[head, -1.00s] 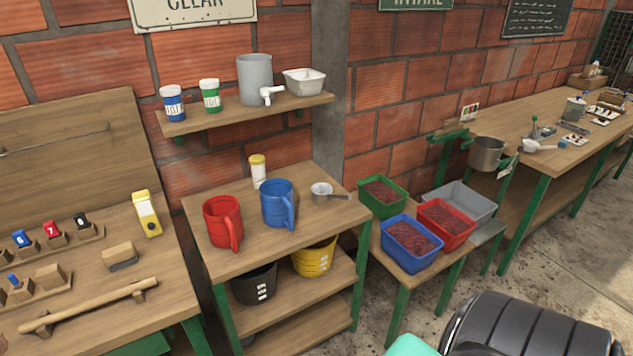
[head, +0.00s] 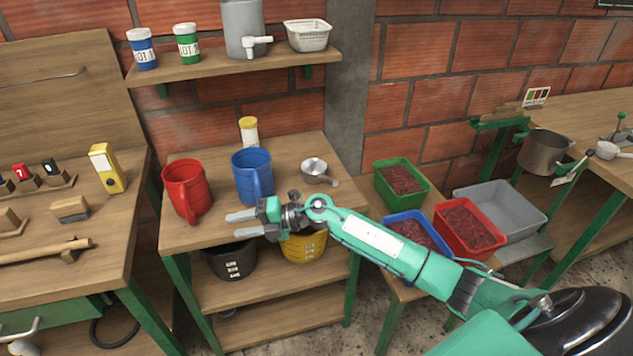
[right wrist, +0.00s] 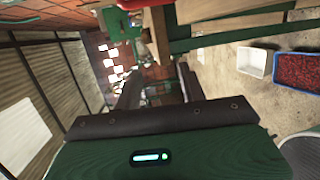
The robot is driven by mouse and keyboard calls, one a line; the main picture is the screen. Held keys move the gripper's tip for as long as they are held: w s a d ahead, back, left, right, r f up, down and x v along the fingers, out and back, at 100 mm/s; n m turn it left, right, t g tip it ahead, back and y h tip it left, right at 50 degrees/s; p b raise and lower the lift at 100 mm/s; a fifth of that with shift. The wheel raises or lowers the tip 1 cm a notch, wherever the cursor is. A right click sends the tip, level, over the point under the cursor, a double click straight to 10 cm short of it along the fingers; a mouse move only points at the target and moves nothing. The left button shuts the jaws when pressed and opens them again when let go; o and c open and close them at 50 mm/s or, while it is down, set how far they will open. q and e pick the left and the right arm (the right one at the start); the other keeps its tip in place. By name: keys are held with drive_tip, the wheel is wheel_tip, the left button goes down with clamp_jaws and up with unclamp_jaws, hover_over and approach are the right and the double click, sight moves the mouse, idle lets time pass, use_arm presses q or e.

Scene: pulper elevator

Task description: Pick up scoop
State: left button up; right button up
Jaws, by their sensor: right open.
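A small metal scoop (head: 314,168), a round cup with a short handle pointing right, sits on the top of the wooden stand (head: 222,236), near its right rear. My right gripper (head: 229,224) is open and empty in front of the stand's top, its fingers pointing left. It is nearer to me and to the left of the scoop, and apart from it. The right gripper's two fingers also show in the right wrist view (right wrist: 158,88), with nothing between them. The scoop cannot be made out in that view. My left gripper is not in view.
A blue jug (head: 252,176) and a red jug (head: 187,189) stand left of the scoop. A yellow-lidded jar (head: 248,132) is behind. A shelf (head: 225,67) hangs above. Green (head: 401,184), red (head: 468,226) and blue (head: 412,233) bins are at the right.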

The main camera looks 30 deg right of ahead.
drive_tip(key=d+r+n+g+h, duration=0.2)
drive_tip(key=d+n+g+h, duration=0.1)
drive_tip(key=d+n+h, duration=0.15)
drive_tip(key=h+b, duration=0.2)
drive_tip(key=h, duration=1)
approach(330, 179)
drive_tip(key=x, duration=0.6)
drive_tip(key=shift+f+p, duration=0.3)
drive_tip(key=shift+f, duration=0.05)
drive_tip(key=p+x, duration=0.1)
drive_tip(key=x, duration=0.3)
drive_tip(key=shift+w+d, duration=0.1)
drive_tip(key=shift+w, duration=0.1)
drive_tip(key=shift+w+d+f, duration=0.1)
drive_tip(key=shift+w+f, duration=0.1)
drive_tip(key=shift+f, duration=0.25)
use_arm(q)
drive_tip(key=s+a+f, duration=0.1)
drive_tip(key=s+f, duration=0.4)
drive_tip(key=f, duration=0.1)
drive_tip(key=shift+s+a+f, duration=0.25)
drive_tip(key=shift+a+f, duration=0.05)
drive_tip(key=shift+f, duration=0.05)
use_arm(e)
drive_tip(key=shift+r, duration=0.1)
clamp_jaws()
